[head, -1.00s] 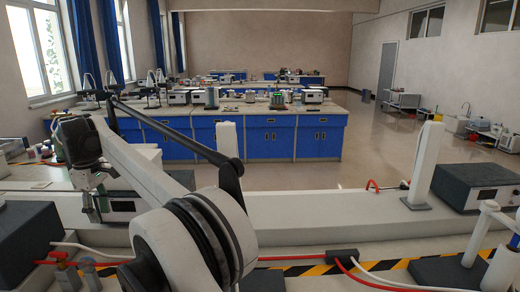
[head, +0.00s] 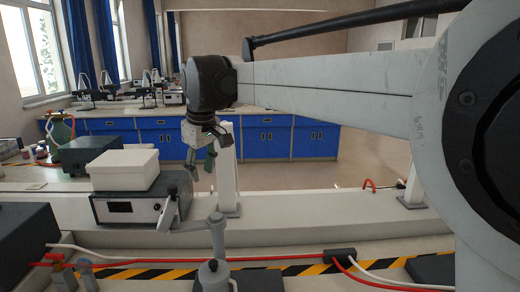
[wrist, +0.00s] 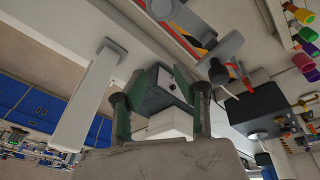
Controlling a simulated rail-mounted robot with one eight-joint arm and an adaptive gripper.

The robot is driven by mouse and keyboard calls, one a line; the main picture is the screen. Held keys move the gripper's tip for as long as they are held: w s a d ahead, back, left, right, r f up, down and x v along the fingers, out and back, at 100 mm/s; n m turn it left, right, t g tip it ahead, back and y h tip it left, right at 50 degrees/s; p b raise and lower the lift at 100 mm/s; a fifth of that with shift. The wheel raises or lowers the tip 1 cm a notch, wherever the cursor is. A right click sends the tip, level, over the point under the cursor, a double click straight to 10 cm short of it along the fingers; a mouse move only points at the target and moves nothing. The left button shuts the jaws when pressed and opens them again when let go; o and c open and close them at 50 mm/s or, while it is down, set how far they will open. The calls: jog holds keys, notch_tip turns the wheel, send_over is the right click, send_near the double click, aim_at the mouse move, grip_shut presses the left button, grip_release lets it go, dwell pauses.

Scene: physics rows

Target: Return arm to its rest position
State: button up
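My arm (head: 330,85) reaches in from the right edge of the head view, with its forearm nearly level. My gripper (head: 205,160) hangs from its left end, pointing down, above and behind the bench's equipment. In the wrist view my gripper (wrist: 160,95) shows two green-grey fingers standing well apart. I see nothing held between them. The instrument seen through the gap lies beyond the fingers.
A grey instrument (head: 120,208) bearing a white block (head: 125,169) stands below and left of my gripper. A grey jointed stand (head: 216,235) and a white post (head: 228,175) are close by. Red hoses and a striped strip (head: 150,271) run along the front. Blue cabinets (head: 264,138) stand behind.

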jog(key=s+d+f+m+t, duration=0.1)
jog(key=s+d+m, duration=0.1)
jog(key=s+d, duration=0.35)
jog(key=s+d+m, duration=0.2)
jog(key=s+d, duration=0.1)
jog(key=d, duration=0.6)
jog(key=s+d+f+m+t, duration=0.15)
jog(key=s+d, duration=0.25)
jog(key=d, duration=0.4)
jog(key=s+d+f+m+t+h, duration=0.1)
jog(key=s+d+f+m, duration=0.4)
jog(key=s+d+f, duration=0.6)
jog(key=s+d+t, duration=0.1)
jog(key=s, duration=0.3)
jog(key=shift+s+d+f+m, duration=0.2)
jog(key=shift+d+f+m, duration=0.1)
jog(key=shift+m, duration=0.05)
